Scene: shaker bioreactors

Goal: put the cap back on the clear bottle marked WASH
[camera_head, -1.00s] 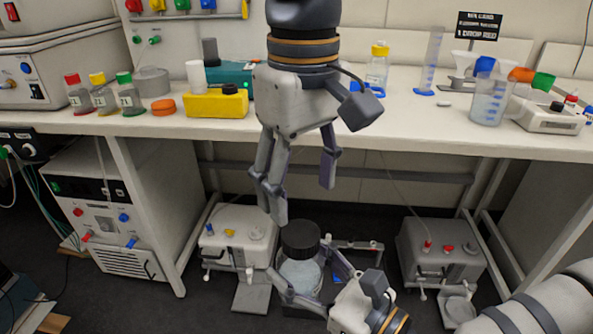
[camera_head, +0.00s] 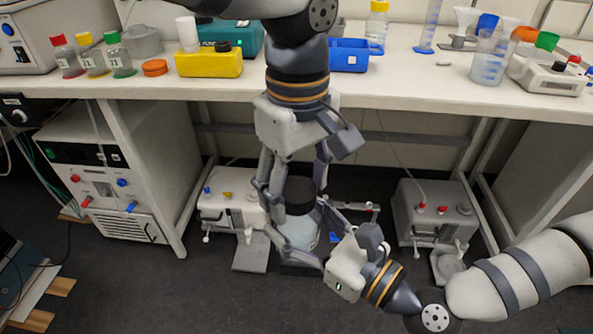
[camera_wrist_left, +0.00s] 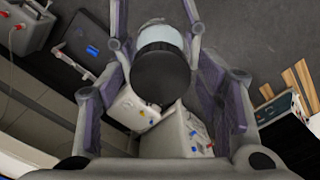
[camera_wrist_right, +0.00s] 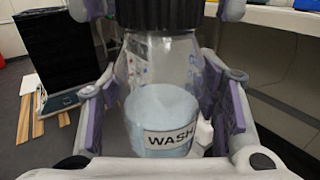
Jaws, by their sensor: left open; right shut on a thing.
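The clear bottle marked WASH (camera_wrist_right: 165,110) stands upright with pale blue liquid inside; its label faces the right wrist camera. A black ribbed cap (camera_head: 300,192) sits on the bottle's top; the right wrist view shows it at the neck (camera_wrist_right: 158,12). I cannot tell whether it is screwed tight. My right gripper (camera_head: 308,235) is shut on the bottle from the side, low in the head view. My left gripper (camera_head: 293,198) points down from above, open, with its fingers on either side of the cap. In the left wrist view the cap (camera_wrist_left: 161,78) lies between the fingers, with gaps both sides.
The bench (camera_head: 400,92) with bottles, a yellow block (camera_head: 209,64) and a blue tray (camera_head: 349,55) is behind and above. White devices stand on the floor left (camera_head: 232,210) and right (camera_head: 435,215) of the bottle. Dark floor in front is open.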

